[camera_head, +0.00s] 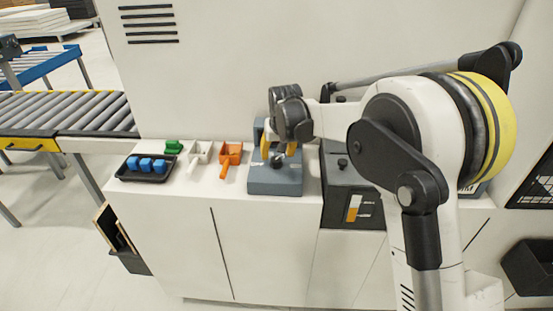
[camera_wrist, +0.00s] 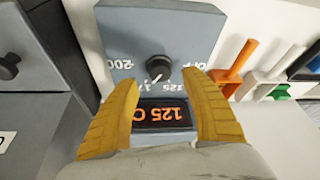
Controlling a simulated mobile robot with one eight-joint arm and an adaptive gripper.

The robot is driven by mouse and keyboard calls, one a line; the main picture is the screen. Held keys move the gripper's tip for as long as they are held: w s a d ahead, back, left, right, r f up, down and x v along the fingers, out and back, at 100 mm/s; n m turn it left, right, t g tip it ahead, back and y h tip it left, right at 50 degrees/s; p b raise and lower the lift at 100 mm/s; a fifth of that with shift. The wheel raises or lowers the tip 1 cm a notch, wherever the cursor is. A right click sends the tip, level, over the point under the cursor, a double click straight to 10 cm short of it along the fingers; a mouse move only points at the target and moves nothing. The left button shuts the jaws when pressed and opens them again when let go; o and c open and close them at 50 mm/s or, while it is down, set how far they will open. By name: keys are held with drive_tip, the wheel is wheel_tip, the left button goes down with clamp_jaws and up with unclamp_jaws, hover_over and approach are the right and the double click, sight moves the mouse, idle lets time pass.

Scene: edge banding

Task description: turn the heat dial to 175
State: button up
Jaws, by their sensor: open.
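The heat dial is a dark round knob (camera_wrist: 158,68) on a blue-grey control box (camera_wrist: 203,22), which stands on the white counter in the head view (camera_head: 275,187). Around the knob are white labels, with 200 at left and OFF at right; other numbers are partly hidden. A display (camera_wrist: 163,115) on the box shows 125 C in orange, upside down in the wrist view. My gripper (camera_wrist: 160,78) is open, its yellow fingers on either side of the display and pointing toward the knob. No contact with the knob shows. In the head view my gripper (camera_head: 278,147) is over the box.
Left of the box are an orange scoop-like tool (camera_head: 230,157), a white one (camera_head: 197,160), a green piece (camera_head: 173,146) and a black tray (camera_head: 133,177) with blue blocks. A dark grey machine (camera_head: 345,195) stands close on the box's right. A white panel rises behind.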

drive_tip(key=v, duration=0.7)
drive_tip(key=shift+s+r, duration=0.25)
drive_tip(key=shift+r, duration=0.05)
drive_tip(key=s+d+r+m+t+b, duration=0.1)
drive_tip(key=s+d+r+b, duration=0.1)
drive_tip(key=s+d, duration=0.6)
drive_tip(key=s+d+r+t+b, duration=0.1)
drive_tip(key=s+d+r+b, duration=0.1)
drive_tip(key=s+d, duration=0.5)
drive_tip(key=s+d+f+b, duration=0.1)
drive_tip(key=s+f, duration=0.3)
drive_tip(key=s, duration=0.5)
drive_tip(key=s+d+f+m+t+h+b, duration=0.1)
drive_tip(key=s+d+f, duration=0.3)
drive_tip(key=s, duration=0.6)
drive_tip(key=shift+d+f+m, duration=0.25)
drive_tip(key=shift+f+m, duration=0.05)
drive_tip(key=shift+f, duration=0.2)
